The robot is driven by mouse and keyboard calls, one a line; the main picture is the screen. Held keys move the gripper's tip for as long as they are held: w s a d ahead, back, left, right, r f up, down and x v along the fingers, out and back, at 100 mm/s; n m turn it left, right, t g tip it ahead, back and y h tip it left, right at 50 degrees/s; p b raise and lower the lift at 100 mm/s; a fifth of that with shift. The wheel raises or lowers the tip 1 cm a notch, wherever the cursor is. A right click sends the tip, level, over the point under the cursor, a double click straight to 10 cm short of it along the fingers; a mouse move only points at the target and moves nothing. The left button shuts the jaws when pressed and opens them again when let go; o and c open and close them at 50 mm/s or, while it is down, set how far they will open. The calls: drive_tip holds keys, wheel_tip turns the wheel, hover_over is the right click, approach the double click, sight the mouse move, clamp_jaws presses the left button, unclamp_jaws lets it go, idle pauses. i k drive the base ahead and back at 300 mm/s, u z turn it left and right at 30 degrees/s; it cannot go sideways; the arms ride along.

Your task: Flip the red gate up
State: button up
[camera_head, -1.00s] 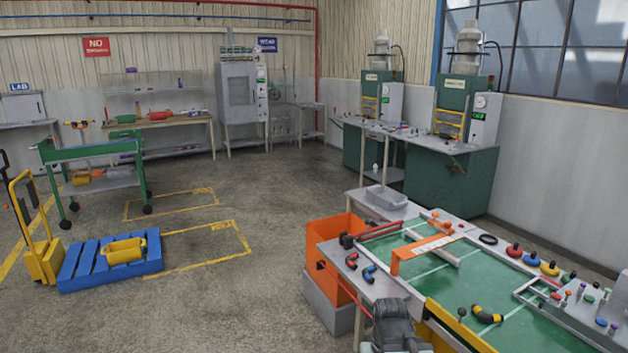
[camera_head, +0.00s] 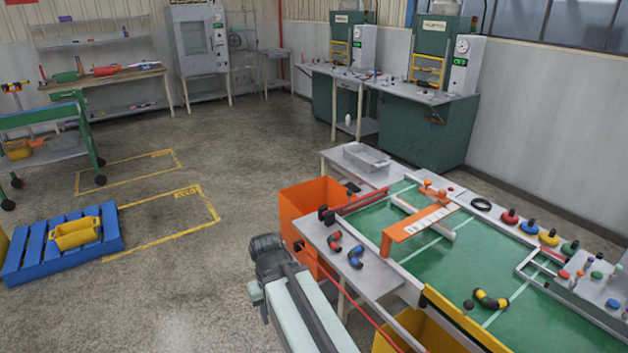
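A thin red bar (camera_head: 365,201) lies along the left end of the green-topped table (camera_head: 470,262), next to small black blocks (camera_head: 327,214). A second, longer red rod (camera_head: 345,295) slopes down along the near side of the table, outside its edge. I cannot tell for sure which of these is the red gate. My gripper's fingers do not show.
An orange bin (camera_head: 312,200) stands at the table's left end, and a yellow panel (camera_head: 465,318) runs along its near edge. An orange bridge (camera_head: 420,230) spans part of the top. Left of my arm the floor is open up to a blue pallet (camera_head: 30,262).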

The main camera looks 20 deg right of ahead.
sight(349, 192)
drive_tip(key=u, duration=0.4)
drive_tip(key=i, duration=2.35)
drive_tip(key=z, duration=0.25)
